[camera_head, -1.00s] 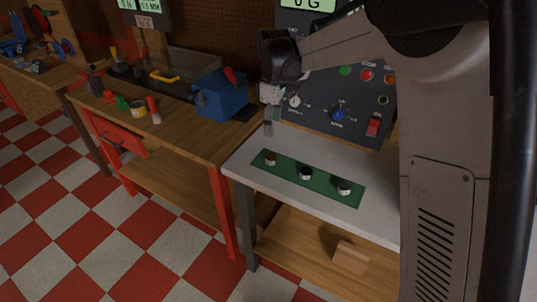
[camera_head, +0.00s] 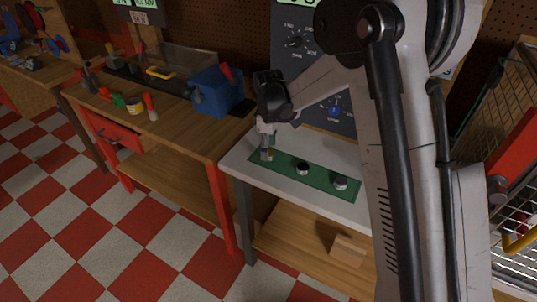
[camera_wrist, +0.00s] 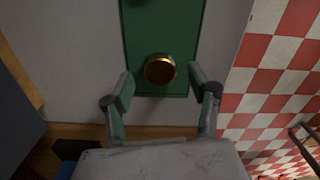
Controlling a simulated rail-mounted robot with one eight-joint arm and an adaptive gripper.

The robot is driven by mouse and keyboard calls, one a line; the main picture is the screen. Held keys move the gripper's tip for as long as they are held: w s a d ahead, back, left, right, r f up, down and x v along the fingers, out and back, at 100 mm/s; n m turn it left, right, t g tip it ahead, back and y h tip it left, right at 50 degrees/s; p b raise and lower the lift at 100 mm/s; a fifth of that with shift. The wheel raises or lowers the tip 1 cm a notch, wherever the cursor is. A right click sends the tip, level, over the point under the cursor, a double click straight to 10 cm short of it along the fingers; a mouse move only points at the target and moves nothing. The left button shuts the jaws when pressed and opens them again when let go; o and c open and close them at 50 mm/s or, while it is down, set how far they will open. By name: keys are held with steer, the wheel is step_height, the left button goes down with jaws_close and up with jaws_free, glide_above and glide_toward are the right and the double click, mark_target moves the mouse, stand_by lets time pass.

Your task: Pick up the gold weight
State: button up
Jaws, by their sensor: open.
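The gold weight (camera_wrist: 160,69) is a small round disc-topped piece standing at the end of a green mat (camera_wrist: 140,35) in the wrist view. My gripper (camera_wrist: 165,88) is open, with one finger on either side of the weight's near edge and no visible contact. In the head view my gripper (camera_head: 267,150) is low over the left end of the green mat (camera_head: 321,180) and mostly hides the gold weight. Two other weights stand along the mat, a middle one (camera_head: 303,168) and a right one (camera_head: 340,183).
The mat lies on a pale table (camera_head: 240,160). A control panel rises behind the table. A wire rack with a red part (camera_head: 515,150) is at the right.

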steer(key=shift+f, duration=1.1)
steer(key=c, duration=1.3)
steer(key=shift+r, duration=0.2)
